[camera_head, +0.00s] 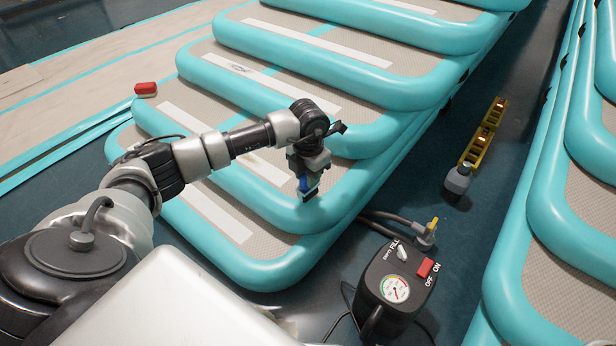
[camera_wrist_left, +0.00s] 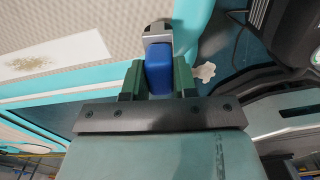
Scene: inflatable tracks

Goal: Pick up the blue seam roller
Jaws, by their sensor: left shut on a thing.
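The blue seam roller (camera_head: 303,184) is at my left gripper (camera_head: 309,180), above the rounded turquoise edge of the nearest inflatable track. In the left wrist view the blue part of the roller (camera_wrist_left: 159,70) sits between the two green fingers of my left gripper (camera_wrist_left: 158,82). A grey metal bracket (camera_wrist_left: 158,32) shows at its far end. The gripper is shut on the roller. In the head view the fingers are small and partly hidden by the wrist. My right gripper is in neither view.
Turquoise inflatable tracks (camera_head: 345,200) are stacked in steps. A black pump with a gauge (camera_head: 395,289) and a hose (camera_head: 385,220) stands at the lower right. A yellow tool (camera_head: 483,132) lies on the dark floor (camera_head: 425,170).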

